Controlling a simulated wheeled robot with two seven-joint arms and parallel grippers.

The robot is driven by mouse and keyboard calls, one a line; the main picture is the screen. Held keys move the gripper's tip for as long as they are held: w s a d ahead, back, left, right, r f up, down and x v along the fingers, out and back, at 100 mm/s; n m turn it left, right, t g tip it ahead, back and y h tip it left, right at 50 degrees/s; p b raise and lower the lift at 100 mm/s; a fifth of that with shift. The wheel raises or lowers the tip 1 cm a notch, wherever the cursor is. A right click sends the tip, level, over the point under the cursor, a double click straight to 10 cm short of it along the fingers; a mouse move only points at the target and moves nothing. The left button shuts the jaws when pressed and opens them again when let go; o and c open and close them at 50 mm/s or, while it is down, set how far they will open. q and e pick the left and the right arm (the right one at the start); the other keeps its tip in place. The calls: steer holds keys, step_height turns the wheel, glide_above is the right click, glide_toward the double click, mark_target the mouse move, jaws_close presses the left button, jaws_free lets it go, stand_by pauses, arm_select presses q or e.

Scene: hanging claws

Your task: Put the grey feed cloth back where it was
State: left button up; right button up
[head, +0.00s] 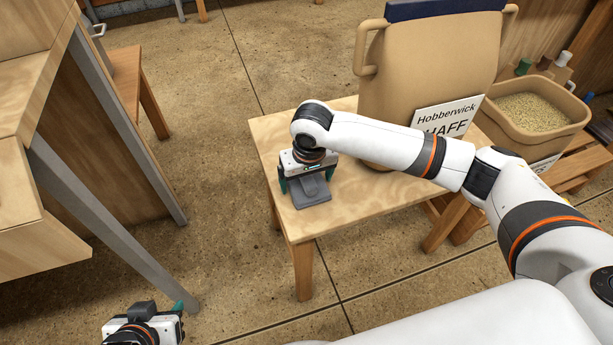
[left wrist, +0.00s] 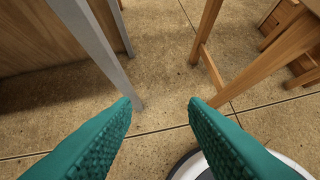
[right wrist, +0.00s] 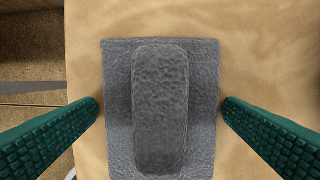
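The grey feed cloth (right wrist: 204,92) lies folded on a small wooden table (head: 345,205), near its left corner. In the head view the cloth (head: 312,193) shows just in front of my right gripper (head: 300,183). In the right wrist view, my right gripper (right wrist: 160,108) has its green fingers spread, one on each side of the cloth; I cannot tell if they touch it. My left gripper (left wrist: 160,102) is open and empty, above the floor; in the head view only part of it (head: 150,322) shows at the bottom left.
A large tan bin (head: 420,75) with a label card (head: 447,117) stands on the back of the small table. A tub of grain (head: 530,112) stands to its right. A wooden bench with grey metal legs (head: 85,170) is at the left.

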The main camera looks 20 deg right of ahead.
mark_target(309, 181)
steer(key=shift+o, duration=0.4)
steer(key=r, duration=0.2)
steer(key=r+p, duration=0.1)
steer(key=r, duration=0.1)
steer(key=r+p, duration=0.1)
steer(key=r, duration=0.1)
steer(key=shift+s, duration=0.35)
steer(key=r, duration=0.1)
steer(key=r+p, duration=0.1)
steer(key=r, duration=0.1)
steer(key=s+r, duration=0.1)
steer(key=r, duration=0.1)
steer(key=shift+r+p, duration=0.15)
steer(key=shift+p, duration=0.2)
arm_select(q)
steer(key=s+a+g+y, duration=0.1)
steer(key=s+a+g, duration=0.1)
steer(key=s+g, duration=0.2)
steer(key=shift+s+f, duration=0.4)
steer(key=shift+s, duration=0.6)
arm_select(e)
steer(key=shift+r, duration=0.4)
